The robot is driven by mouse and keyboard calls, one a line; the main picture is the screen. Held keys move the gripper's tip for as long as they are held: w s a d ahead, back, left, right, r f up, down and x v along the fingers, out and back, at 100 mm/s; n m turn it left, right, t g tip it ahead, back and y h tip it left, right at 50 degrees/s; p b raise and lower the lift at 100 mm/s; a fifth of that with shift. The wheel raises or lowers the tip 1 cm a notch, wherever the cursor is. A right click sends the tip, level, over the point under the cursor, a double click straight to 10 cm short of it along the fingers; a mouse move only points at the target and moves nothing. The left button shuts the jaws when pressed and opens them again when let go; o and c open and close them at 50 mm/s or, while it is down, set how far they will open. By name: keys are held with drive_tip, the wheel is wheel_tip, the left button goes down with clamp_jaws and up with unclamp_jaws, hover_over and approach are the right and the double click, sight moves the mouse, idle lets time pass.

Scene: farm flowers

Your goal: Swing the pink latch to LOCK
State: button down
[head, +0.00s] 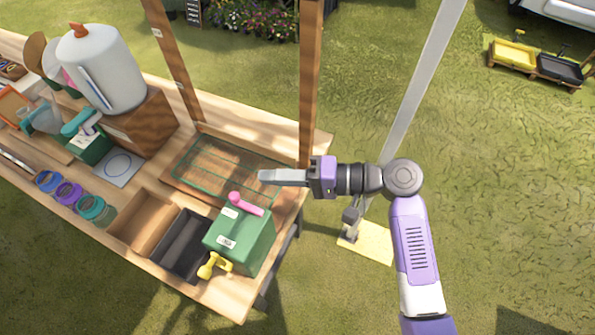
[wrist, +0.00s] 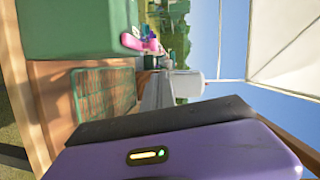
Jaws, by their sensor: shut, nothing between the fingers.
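The pink latch (head: 245,203) sits on top of a green box (head: 240,243) near the front end of the wooden table. Its arm points toward the lower right in the head view. It also shows in the wrist view (wrist: 140,43), beside the green box (wrist: 70,28). White labels show on the box, but their words are too small to read. My gripper (head: 264,176) is shut and empty. It is apart from the latch, above and to its right in the head view, over the edge of the green wire rack (head: 205,171).
A yellow tap-like handle (head: 212,266) is on the front of the box. A black bin (head: 168,262) and a wooden bin (head: 125,232) stand left of it. A wooden post (head: 309,90) rises behind my gripper.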

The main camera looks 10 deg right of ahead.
sight(246, 204)
drive_tip(key=shift+s+a+f+p, duration=0.15)
drive_tip(key=shift+s+a+p, duration=0.1)
drive_tip(key=shift+a, duration=0.45)
drive_tip(key=shift+s+a+f+p, duration=0.15)
drive_tip(key=shift+s+a+p, duration=0.05)
drive_tip(key=shift+a, duration=0.45)
drive_tip(key=shift+s+a+f+p, duration=0.15)
drive_tip(key=shift+s+a+p, duration=0.1)
drive_tip(key=shift+a, duration=0.45)
